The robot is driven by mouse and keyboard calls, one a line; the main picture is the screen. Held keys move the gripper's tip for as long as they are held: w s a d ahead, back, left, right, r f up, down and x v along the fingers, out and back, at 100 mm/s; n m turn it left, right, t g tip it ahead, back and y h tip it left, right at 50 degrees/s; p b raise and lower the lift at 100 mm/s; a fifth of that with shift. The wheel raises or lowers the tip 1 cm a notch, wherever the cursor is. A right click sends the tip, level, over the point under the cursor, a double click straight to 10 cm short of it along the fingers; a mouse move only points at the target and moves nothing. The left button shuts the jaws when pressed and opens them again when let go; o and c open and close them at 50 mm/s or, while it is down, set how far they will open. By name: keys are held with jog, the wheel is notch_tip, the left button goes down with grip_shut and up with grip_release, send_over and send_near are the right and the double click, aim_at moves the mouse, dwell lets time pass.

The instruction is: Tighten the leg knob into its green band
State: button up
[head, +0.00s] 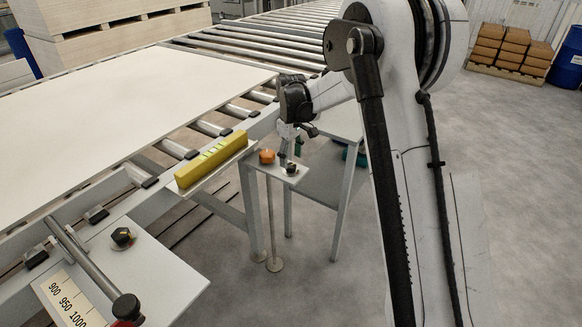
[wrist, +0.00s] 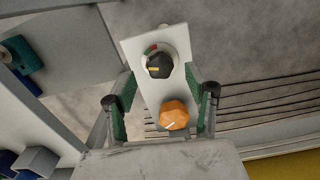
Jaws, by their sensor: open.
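A small pale plate (wrist: 150,98) on a slim post carries two knobs. Small red and green marks show at the dial's upper left, apart from the pointer. The orange knob (wrist: 174,115) has a white mark. In the head view, the black knob (head: 291,169) is below my gripper (head: 290,155). My gripper (wrist: 160,78) is open, its green-padded fingers on either side of the plate, with nothing visibly held. I cannot tell its exact height.
A yellow block (head: 213,160) lies on a ledge left of the plate. The roller conveyor (head: 240,38) bears a large white board (head: 130,95). A side table (head: 320,175) stands behind the plate. Another black knob (head: 122,237) is at lower left. Open floor lies right.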

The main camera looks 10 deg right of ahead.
aim_at(291, 165)
jog(key=shift+f+b, duration=0.3)
jog(key=shift+f, duration=1.3)
jog(key=c, duration=1.1)
jog(key=shift+m, duration=2.6)
jog(key=shift+c, duration=0.2)
jog(key=o, duration=1.1)
jog(key=shift+o, duration=0.2)
